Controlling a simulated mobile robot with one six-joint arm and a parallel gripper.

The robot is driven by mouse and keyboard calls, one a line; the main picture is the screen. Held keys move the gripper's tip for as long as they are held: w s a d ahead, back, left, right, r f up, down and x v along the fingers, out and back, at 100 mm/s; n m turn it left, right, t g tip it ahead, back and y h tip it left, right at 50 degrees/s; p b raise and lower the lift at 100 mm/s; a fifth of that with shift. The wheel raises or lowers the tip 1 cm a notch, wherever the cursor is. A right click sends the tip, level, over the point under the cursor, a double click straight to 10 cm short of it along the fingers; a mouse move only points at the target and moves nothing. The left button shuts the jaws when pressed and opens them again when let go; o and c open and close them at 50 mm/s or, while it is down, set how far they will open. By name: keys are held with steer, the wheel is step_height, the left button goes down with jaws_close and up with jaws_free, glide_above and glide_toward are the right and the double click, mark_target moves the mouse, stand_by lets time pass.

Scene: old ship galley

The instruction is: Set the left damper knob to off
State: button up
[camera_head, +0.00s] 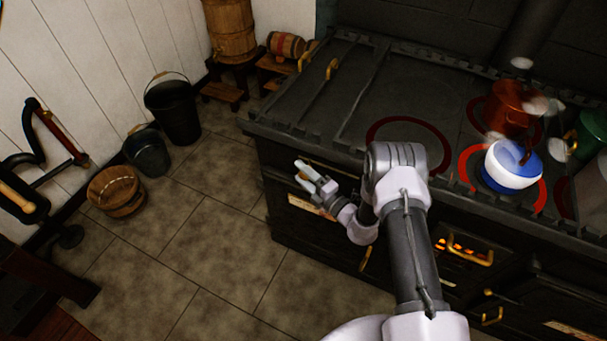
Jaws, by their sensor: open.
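The black stove (282,205) stands at the centre and right, with its front facing the floor. My gripper (301,174) is open beside the left part of the stove front, its pale fingers pointing left. A small brass-coloured bit shows by the fingers; I cannot tell whether it is the left damper knob or whether the fingers touch it. A pale label plate (308,206) is on the front just below the gripper. The knob's setting cannot be read, and my arm hides part of the stove front.
A copper-red pot (507,112) and a blue and white pot (514,168) stand on red-ringed burners amid white puffs. A brass handle (365,259) juts from the front. Buckets (174,112) and a wooden tub (116,190) line the left wall. The tiled floor (215,255) between is clear.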

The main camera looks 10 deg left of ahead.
steer(key=p+v, duration=0.4)
steer(key=v, duration=1.3)
steer(key=shift+s, duration=0.25)
steer(key=shift+d, duration=0.15)
